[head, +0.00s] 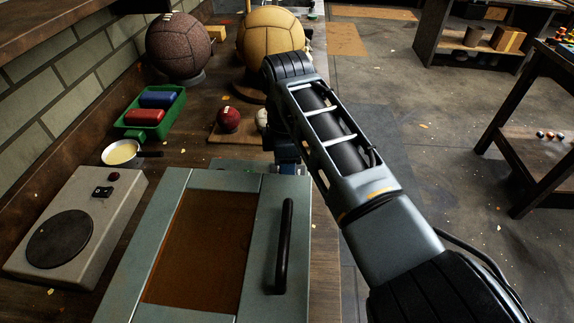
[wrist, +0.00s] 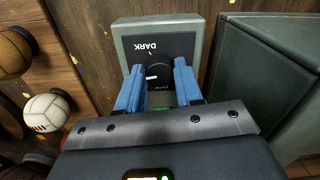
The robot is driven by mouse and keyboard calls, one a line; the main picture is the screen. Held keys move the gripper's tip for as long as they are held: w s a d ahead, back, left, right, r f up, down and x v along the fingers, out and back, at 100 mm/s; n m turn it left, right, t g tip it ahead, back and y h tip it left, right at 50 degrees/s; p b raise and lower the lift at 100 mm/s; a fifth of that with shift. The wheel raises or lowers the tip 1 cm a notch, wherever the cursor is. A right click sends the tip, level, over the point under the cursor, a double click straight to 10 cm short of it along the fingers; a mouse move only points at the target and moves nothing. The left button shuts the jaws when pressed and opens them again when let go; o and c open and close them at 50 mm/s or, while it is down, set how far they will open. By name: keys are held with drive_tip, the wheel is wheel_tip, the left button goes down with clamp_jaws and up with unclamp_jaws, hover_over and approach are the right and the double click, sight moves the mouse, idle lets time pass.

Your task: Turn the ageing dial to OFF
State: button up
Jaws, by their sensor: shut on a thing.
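In the wrist view, the ageing dial (wrist: 158,72) is a round black knob on a grey-green panel (wrist: 124,47). The word DARK shows upside down on the panel, above the knob. A short white mark shows at the knob's left side; other lettering is too small or covered to read. My gripper (wrist: 159,89) has its blue fingers on either side of the knob and is shut on it. In the head view my gripper (head: 286,158) is mostly behind my arm, just beyond the grey-green cabinet (head: 171,212), and the dial is hidden there.
The cabinet has an amber window (head: 203,245) and a black handle (head: 284,245). Left of it stands a hotplate (head: 95,215). Behind are a pan (head: 121,153), a green tray (head: 133,132), small balls (head: 228,119) and two large balls (head: 180,48). Open floor lies to the right.

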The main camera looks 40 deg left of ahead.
drive_tip(key=n, duration=0.4)
drive_tip(key=shift+n+b, duration=0.3)
drive_tip(key=n, duration=0.3)
drive_tip(key=shift+n+b, duration=0.35)
drive_tip(key=shift+n, duration=0.05)
drive_tip(key=n+b, duration=0.1)
drive_tip(key=n, duration=0.3)
drive_tip(key=shift+n+b, duration=0.5)
drive_tip(key=shift+n, duration=1.5)
drive_tip(key=shift+r, duration=0.1)
drive_tip(key=o, duration=1)
drive_tip(key=shift+o, duration=0.2)
